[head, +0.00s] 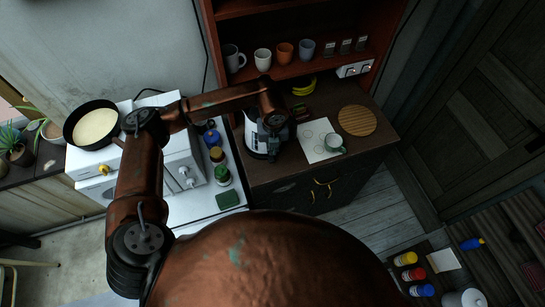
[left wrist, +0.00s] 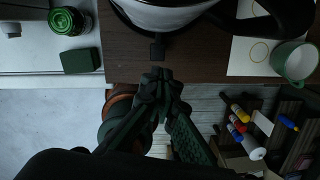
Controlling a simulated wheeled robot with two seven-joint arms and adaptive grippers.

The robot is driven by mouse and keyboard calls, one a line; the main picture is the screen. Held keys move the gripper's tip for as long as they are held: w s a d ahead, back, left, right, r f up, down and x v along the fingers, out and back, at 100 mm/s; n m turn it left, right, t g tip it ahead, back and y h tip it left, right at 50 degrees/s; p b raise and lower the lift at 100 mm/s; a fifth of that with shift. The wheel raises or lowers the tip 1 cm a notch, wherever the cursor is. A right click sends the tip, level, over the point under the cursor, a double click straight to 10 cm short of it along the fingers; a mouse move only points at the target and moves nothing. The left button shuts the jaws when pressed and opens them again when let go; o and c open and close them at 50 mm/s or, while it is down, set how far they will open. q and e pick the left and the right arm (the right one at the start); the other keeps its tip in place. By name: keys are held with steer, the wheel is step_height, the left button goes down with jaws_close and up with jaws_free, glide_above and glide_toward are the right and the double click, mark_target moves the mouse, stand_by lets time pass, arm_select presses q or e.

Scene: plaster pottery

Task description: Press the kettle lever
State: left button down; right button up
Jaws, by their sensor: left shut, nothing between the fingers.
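The white and black kettle (head: 253,137) stands on the dark counter, left of a paper sheet. In the left wrist view the kettle (left wrist: 172,16) is cut off by the top edge, and its small dark lever (left wrist: 157,50) sticks out toward my gripper. My left gripper (head: 274,123) reaches over the kettle in the head view and hides part of it. In the left wrist view the gripper (left wrist: 158,76) is shut and empty, its tips just below the lever with a small gap seen between. My right gripper is not in view.
Green (head: 222,174) and blue (head: 211,138) jars stand left of the kettle. A pan (head: 94,124) is on the stove. Mugs line the shelf above.

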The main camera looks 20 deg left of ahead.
mark_target(271, 160)
arm_select(q)
steer(key=shift+a+r, duration=0.1)
steer(key=shift+a, duration=0.15)
steer(key=shift+w+a+f+b, duration=0.15)
steer(key=shift+f+b, duration=0.65)
steer(key=shift+f, duration=1)
steer(key=shift+w+d+f+b, duration=0.15)
steer(key=shift+f+b, duration=0.6)
steer(key=shift+f, duration=1)
steer(key=shift+a, duration=0.1)
